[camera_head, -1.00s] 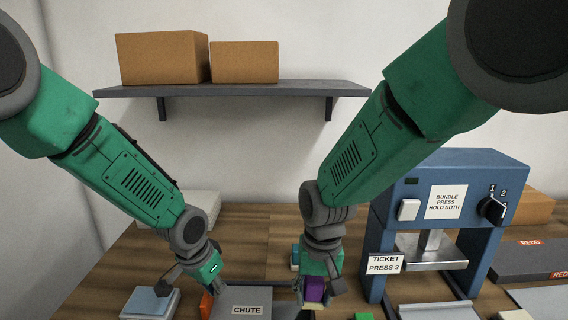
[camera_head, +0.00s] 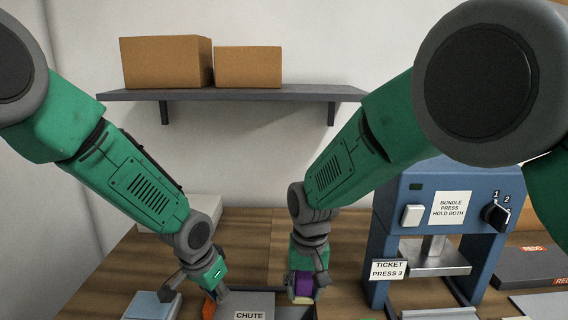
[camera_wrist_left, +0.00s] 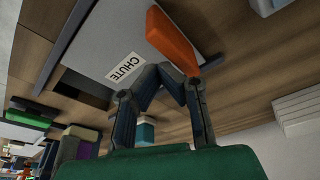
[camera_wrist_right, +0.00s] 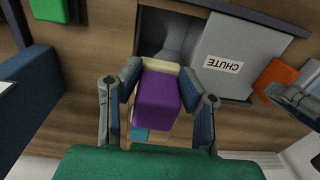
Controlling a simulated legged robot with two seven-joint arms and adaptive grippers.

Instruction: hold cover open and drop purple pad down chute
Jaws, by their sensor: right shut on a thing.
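The purple pad (camera_wrist_right: 158,100) is held between the fingers of my right gripper (camera_head: 304,290), above the right side of the chute. The opening also shows in the left wrist view (camera_wrist_left: 85,88). An orange handle (camera_wrist_left: 172,40) sits at the cover's edge. My left gripper (camera_wrist_left: 165,75) is beside the orange handle, its fingers close to it; whether they touch it or how far apart they are is unclear.
A blue-topped block (camera_head: 152,305) lies at left. A shelf (camera_head: 240,93) with two boxes is on the back wall. A green block (camera_wrist_right: 50,10) lies near the press.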

